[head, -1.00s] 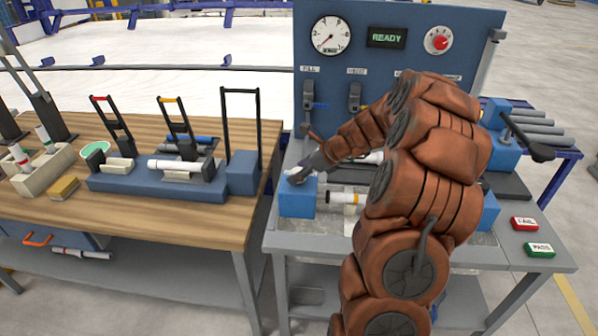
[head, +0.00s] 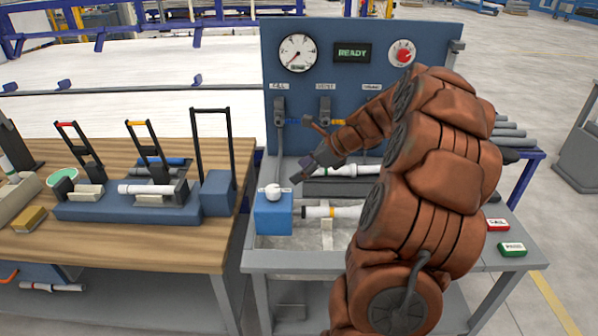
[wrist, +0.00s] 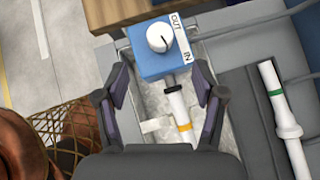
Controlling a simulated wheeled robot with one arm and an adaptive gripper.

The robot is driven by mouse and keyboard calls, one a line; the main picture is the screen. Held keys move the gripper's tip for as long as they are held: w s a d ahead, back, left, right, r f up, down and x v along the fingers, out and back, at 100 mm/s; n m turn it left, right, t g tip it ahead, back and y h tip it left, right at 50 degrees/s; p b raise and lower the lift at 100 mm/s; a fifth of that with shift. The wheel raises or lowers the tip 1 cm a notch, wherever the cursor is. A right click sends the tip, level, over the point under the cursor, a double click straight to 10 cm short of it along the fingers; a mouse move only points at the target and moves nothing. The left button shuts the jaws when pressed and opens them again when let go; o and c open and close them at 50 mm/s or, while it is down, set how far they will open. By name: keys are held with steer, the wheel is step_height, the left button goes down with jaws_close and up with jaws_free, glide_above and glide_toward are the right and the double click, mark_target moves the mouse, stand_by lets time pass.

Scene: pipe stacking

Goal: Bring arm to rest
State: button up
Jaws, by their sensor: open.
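My gripper (head: 308,168) is open and empty, raised a little above and to the right of a blue block with a white knob (head: 273,215) on the grey test bench. In the wrist view my gripper (wrist: 162,88) has its two fingers spread wide. The blue block (wrist: 160,52) with its round knob and OUT/IN label lies beyond the fingertips. A white pipe with an orange band (wrist: 180,118) runs from the block, below the fingers. My copper-coloured arm bends over the bench and hides its right part.
The back panel (head: 360,80) carries a gauge, a READY display and a red knob. A wooden table (head: 120,240) with a blue clamp fixture stands left. A white pipe with a green band (wrist: 285,120) lies beside the bench trough. FAIL and PASS buttons (head: 512,249) sit at right.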

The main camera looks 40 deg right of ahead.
steer(key=shift+a, duration=0.1)
stand_by(0.3)
steer(key=s+a+n+g, duration=0.25)
steer(key=a+n, duration=0.25)
steer(key=a, duration=0.3)
steer(key=s+a+n+g, duration=0.1)
steer(key=s+a+n, duration=0.3)
steer(key=a, duration=0.4)
steer(key=s+a+n+g, duration=0.25)
steer(key=a+n, duration=0.25)
steer(key=a, duration=0.3)
steer(key=s+a+f+n+g+h, duration=0.1)
steer(key=s+a+n+h, duration=0.1)
steer(key=s+n, duration=0.5)
steer(key=s+a+f+n+g+h, duration=0.1)
steer(key=s+n, duration=0.6)
steer(key=s, duration=0.7)
steer(key=shift+a+n+g+h, duration=0.4)
steer(key=shift+a+g+h, duration=0.3)
steer(key=shift+a+h, duration=0.2)
steer(key=shift+s+d+f+n, duration=0.15)
steer(key=shift+s+n, duration=0.15)
steer(key=shift+s, duration=0.1)
